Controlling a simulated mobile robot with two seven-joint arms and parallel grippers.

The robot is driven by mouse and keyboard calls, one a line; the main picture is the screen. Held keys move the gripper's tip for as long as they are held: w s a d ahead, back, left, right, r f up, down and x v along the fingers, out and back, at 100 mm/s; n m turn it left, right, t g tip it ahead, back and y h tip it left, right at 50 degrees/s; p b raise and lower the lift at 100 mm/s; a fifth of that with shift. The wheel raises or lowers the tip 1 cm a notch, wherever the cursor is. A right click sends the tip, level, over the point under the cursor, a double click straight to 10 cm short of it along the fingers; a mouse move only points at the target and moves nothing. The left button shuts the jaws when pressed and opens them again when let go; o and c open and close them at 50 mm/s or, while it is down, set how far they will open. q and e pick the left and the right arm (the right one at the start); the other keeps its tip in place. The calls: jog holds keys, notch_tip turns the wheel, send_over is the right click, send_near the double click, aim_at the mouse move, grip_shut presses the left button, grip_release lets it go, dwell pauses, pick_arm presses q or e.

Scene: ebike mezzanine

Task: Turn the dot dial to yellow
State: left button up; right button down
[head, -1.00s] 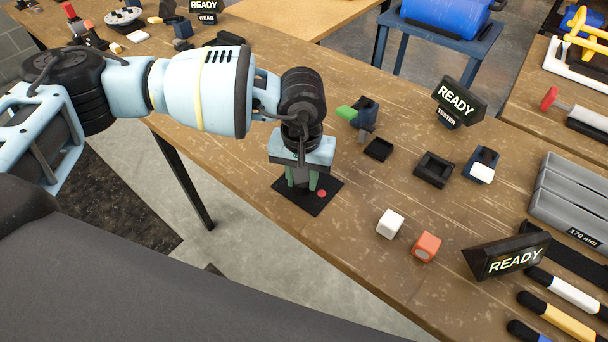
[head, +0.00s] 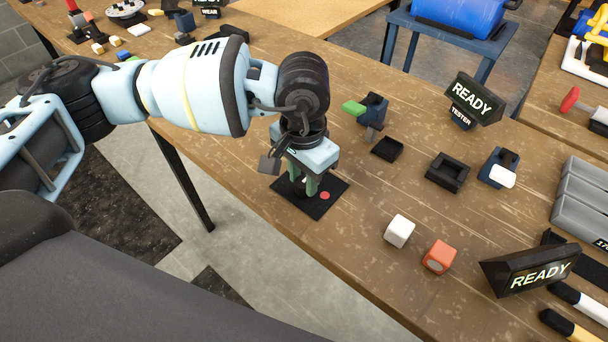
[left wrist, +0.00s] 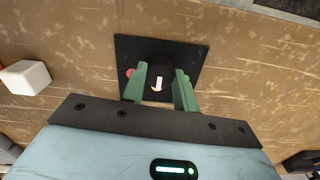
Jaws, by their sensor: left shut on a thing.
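The dot dial is a square black plate (head: 322,207) lying on the wooden table, with a black knob (left wrist: 161,72) near its middle. A red dot (head: 325,195) shows on the plate; in the left wrist view the red dot (left wrist: 130,73) is just left of the fingers. The knob has a short white mark, with a small yellowish patch at its lower end. My left gripper (head: 305,188) points down over the plate, its green fingers shut on the knob from both sides. The fingers hide parts of the plate and any dots there. My right gripper is not in view.
A white cube (head: 399,231) and an orange-red block (head: 439,257) lie right of the plate. Black trays (head: 447,172), a READY tester sign (head: 474,100) and a front READY sign (head: 530,270) stand farther right. The table's near edge runs close to the plate.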

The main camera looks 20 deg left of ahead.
aim_at(303, 182)
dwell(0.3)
pick_arm(q)
jog(key=o, duration=1)
jog(key=shift+c, duration=0.2)
jog(key=shift+r, duration=0.15)
notch_tip(303, 182, up, 8)
jog(key=shift+f, duration=0.2)
